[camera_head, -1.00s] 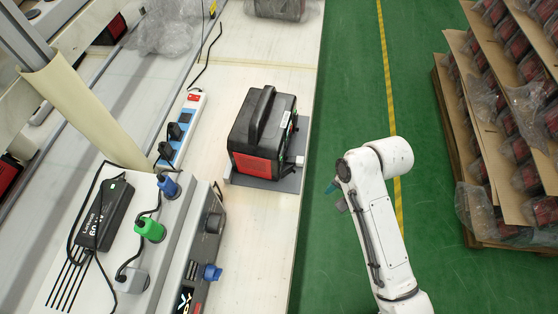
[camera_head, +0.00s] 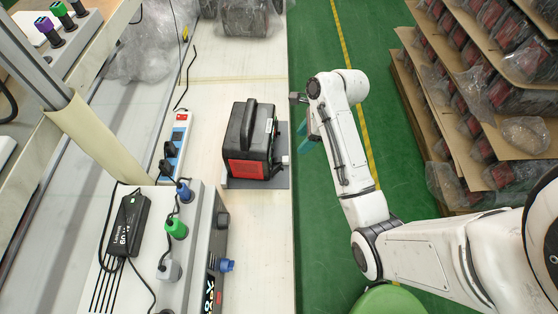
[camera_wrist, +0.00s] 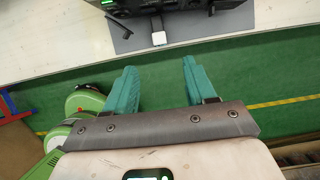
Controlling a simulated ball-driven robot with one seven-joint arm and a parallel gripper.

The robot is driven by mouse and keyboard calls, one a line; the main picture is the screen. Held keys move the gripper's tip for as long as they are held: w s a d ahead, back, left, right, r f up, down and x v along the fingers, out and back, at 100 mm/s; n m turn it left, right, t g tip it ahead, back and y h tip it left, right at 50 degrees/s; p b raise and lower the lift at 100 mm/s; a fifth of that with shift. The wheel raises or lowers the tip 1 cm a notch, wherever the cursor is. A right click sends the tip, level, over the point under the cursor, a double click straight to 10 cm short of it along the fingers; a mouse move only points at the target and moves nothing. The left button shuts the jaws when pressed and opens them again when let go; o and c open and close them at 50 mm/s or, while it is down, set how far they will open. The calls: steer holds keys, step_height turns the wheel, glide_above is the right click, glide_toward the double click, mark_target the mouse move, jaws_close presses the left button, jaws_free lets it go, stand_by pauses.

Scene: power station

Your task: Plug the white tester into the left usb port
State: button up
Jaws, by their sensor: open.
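The black and red power station (camera_head: 252,140) stands on a dark grey plate on the bench. In the wrist view its lower front (camera_wrist: 180,10) shows at the top edge; I cannot make out the left usb port. A small white block, apparently the white tester (camera_wrist: 158,38), is at the power station's front, over the grey plate (camera_wrist: 200,30). I cannot tell whether it touches the front. My gripper (camera_wrist: 159,66) is open and empty, its teal fingers over the green floor, short of the bench edge. In the head view its teal finger (camera_head: 306,143) is partly hidden by my arm.
A power strip (camera_head: 174,145) lies left of the power station. A grey unit with green and blue plugs (camera_head: 185,240) stands at the front left. Shelves of wrapped parts (camera_head: 490,100) stand at the right.

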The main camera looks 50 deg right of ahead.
glide_above(289, 159)
steer(key=s+d, duration=0.1)
steer(key=s, duration=0.1)
steer(key=shift+w+f, duration=0.15)
steer(key=shift+f, duration=2.45)
steer(key=shift+f, duration=0.1)
steer(key=shift+x, duration=2.5)
steer(key=shift+c, duration=0.3)
jaws_close()
